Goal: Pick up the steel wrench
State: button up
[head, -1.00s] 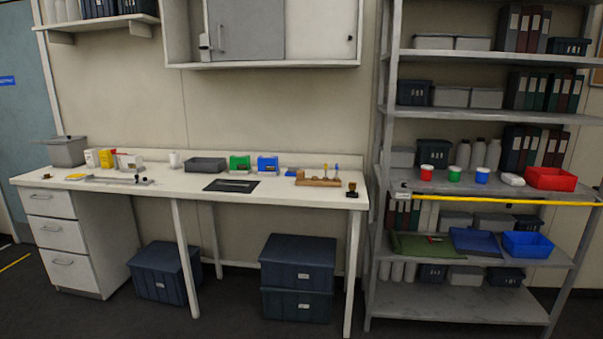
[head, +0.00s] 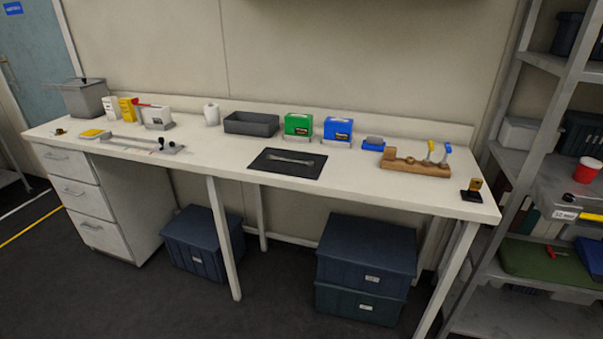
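A steel wrench (head: 290,160) lies flat on a black mat (head: 264,170) in the middle of the white bench (head: 345,187), in the head view. It lies roughly left to right across the mat's upper part, with bare mat around it. My gripper is not in view.
Behind the mat stand a grey tray (head: 251,124), a green box (head: 299,125) and a blue box (head: 338,129). A wooden tool block (head: 414,166) is to the right. Dark crates (head: 365,255) sit under the bench. A metal shelf (head: 540,130) stands at the right. The floor in front is clear.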

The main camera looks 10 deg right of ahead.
aim_at(310, 163)
jog(key=i+j, duration=0.15)
jog(key=i, duration=0.3)
jog(key=i+j+z, duration=0.1)
jog(key=i, duration=0.3)
jog(key=i+j+z, duration=0.1)
jog(key=i, duration=0.35)
jog(key=j, duration=0.15)
